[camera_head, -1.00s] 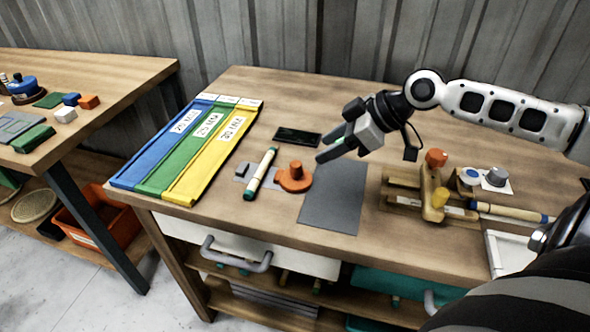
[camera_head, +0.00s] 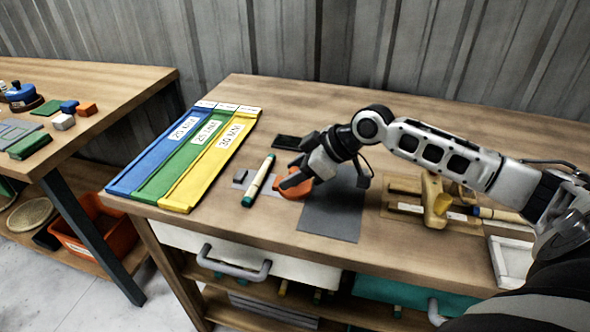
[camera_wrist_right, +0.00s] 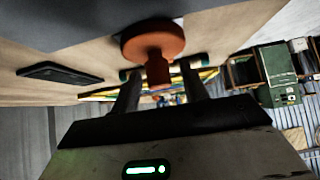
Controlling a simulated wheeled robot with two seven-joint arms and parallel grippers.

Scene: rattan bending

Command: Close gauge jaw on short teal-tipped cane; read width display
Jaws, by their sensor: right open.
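The short teal-tipped cane (camera_head: 259,180) lies on the table between a small grey block (camera_head: 240,175) and the gauge's orange jaw (camera_head: 297,190). My right gripper (camera_head: 288,173) is open at the orange jaw and hides much of it. In the right wrist view, the jaw's orange knob (camera_wrist_right: 157,70) stands between my two fingers (camera_wrist_right: 158,92); contact cannot be told. The dark display (camera_head: 287,142) lies behind the gripper, partly covered; it also shows in the wrist view (camera_wrist_right: 55,72). No digits are readable. My left gripper is out of view.
Blue, green and yellow trays (camera_head: 182,185) lie left of the cane. A dark grey mat (camera_head: 332,215) lies to the right in front. A wooden fixture (camera_head: 434,203) with another cane (camera_head: 499,214) stands further right. The table front near the mat is clear.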

